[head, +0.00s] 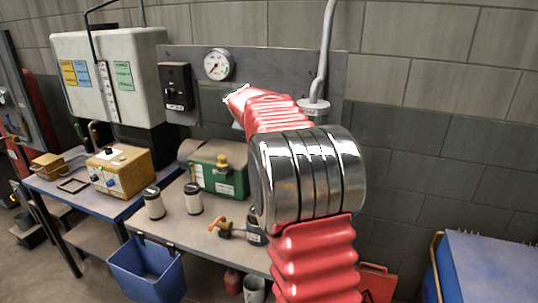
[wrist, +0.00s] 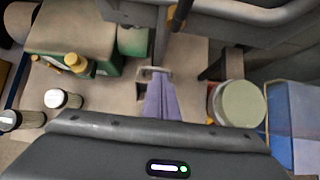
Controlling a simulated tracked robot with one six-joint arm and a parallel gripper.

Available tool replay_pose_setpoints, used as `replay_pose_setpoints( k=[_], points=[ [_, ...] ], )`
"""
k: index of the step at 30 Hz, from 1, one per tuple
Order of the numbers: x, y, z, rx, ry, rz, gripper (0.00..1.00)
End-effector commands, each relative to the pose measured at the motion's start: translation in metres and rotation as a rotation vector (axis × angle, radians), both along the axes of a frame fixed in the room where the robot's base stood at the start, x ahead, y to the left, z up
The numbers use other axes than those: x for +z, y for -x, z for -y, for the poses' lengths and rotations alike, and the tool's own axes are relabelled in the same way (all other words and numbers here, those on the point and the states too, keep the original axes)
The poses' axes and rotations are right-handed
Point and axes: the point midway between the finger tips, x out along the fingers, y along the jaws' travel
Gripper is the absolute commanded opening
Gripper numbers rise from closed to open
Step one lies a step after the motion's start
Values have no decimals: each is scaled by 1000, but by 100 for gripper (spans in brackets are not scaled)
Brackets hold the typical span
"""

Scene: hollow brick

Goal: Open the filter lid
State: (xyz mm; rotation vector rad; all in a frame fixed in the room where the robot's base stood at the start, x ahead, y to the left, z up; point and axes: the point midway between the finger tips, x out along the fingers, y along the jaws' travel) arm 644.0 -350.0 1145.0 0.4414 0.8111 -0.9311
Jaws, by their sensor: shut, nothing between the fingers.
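My gripper (wrist: 156,76) shows in the wrist view as narrow purple-grey fingers, shut and empty, above the bench. In the head view my red arm and its chrome joint hide it. A round container with a pale grey-green disc-shaped lid (wrist: 238,103) stands to the right of the fingers, apart from them. It may be the filter; the lid looks closed. In the head view a grey fitting (head: 313,106) sits at the foot of a vertical pipe, partly behind my arm. I cannot tell whether it is the same unit.
A panel with a gauge (head: 218,64) stands behind. A blue bin (head: 147,272) hangs at the front; a blue cabinet (head: 490,265) is right.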

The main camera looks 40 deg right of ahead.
Motion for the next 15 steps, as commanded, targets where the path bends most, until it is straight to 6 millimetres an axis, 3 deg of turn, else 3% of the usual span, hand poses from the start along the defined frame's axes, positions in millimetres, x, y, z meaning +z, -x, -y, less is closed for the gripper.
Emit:
replay_pose_setpoints(
  k=[6,15],
  points=[
    [25,11,-17,1,0,2,0],
    [31,14,-22,0,0,0,0]
  ],
)
